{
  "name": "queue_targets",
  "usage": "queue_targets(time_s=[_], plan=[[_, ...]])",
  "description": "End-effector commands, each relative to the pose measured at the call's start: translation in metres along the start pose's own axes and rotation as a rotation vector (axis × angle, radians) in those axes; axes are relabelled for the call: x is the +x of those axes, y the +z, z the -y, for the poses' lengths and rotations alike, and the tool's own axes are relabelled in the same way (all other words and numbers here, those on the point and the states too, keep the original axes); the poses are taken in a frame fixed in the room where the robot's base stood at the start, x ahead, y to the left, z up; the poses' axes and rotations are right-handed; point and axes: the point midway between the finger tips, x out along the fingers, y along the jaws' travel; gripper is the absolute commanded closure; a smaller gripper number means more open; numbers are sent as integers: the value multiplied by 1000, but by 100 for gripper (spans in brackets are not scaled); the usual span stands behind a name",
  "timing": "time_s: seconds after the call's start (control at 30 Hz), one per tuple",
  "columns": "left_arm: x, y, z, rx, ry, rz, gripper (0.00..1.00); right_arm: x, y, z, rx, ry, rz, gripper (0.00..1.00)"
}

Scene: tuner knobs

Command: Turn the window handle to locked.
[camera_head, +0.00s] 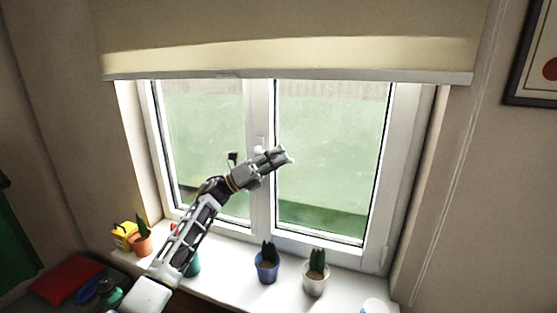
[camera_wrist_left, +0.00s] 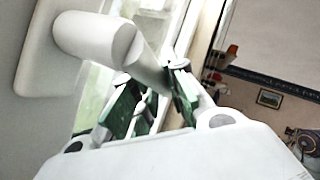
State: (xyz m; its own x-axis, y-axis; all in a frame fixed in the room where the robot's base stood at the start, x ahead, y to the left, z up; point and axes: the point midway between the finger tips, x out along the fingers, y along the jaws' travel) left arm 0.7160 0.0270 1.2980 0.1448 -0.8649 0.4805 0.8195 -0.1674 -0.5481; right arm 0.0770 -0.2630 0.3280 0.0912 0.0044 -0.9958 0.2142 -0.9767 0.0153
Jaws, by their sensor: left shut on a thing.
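The white window handle (camera_head: 259,149) is on the middle upright of the window frame. In the head view my left gripper (camera_head: 284,156) is in front of the handle and hides most of its lever, so I cannot tell its angle there. In the left wrist view the handle's thick round neck (camera_wrist_left: 95,38) stands out from a pale base plate (camera_wrist_left: 38,60). Its lever (camera_wrist_left: 148,72) runs from the neck towards the green-padded fingers of my left gripper (camera_wrist_left: 158,98), which is shut on it. My right gripper is not in view.
Potted plants stand along the white sill, including a blue pot (camera_head: 267,272) and a white pot (camera_head: 316,284). The cream blind (camera_head: 290,42) hangs above the panes. The space before the right pane is clear.

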Motion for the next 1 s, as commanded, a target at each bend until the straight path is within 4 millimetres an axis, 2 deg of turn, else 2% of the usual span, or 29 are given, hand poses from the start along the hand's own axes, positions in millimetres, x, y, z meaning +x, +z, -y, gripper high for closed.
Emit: queue_targets(time_s=[0.2,0.33,0.67,1.0], plan=[[-8,-6,-6,53,48,-103,100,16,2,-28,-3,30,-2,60],[-12,-8,-9,86,79,-170,100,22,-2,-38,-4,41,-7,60],[-22,-13,-17,162,153,-330,100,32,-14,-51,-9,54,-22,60],[-26,-14,-20,192,182,-394,100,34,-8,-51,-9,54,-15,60]])
